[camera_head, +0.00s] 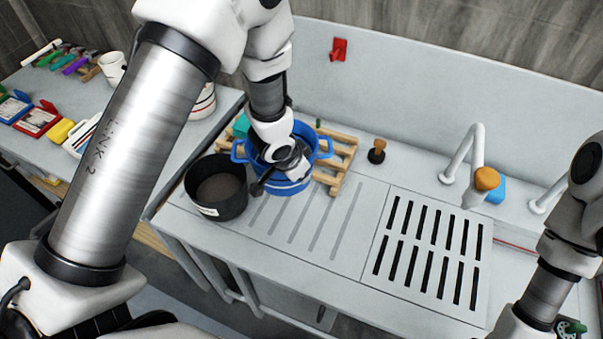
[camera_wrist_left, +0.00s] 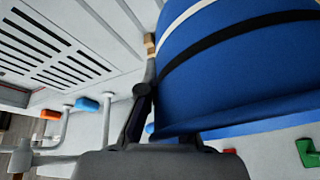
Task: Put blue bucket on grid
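The blue bucket (camera_head: 287,184) stands at the wooden rack (camera_head: 343,160) on the left part of the sink counter. It fills the upper right of the left wrist view (camera_wrist_left: 235,65), where a white and a black stripe show on it. The grid (camera_head: 431,236), a slotted panel in the counter, is to the right and bare. My left gripper (camera_head: 262,184) is at the bucket's near left side, over its rim. One dark finger (camera_wrist_left: 139,112) shows beside the bucket; the other is hidden, so I cannot tell whether it grips.
A black pot (camera_head: 216,190) with dark contents stands close left of the bucket. A brown-handled stopper (camera_head: 377,151) is right of the rack. The ribbed counter between bucket and grid is clear.

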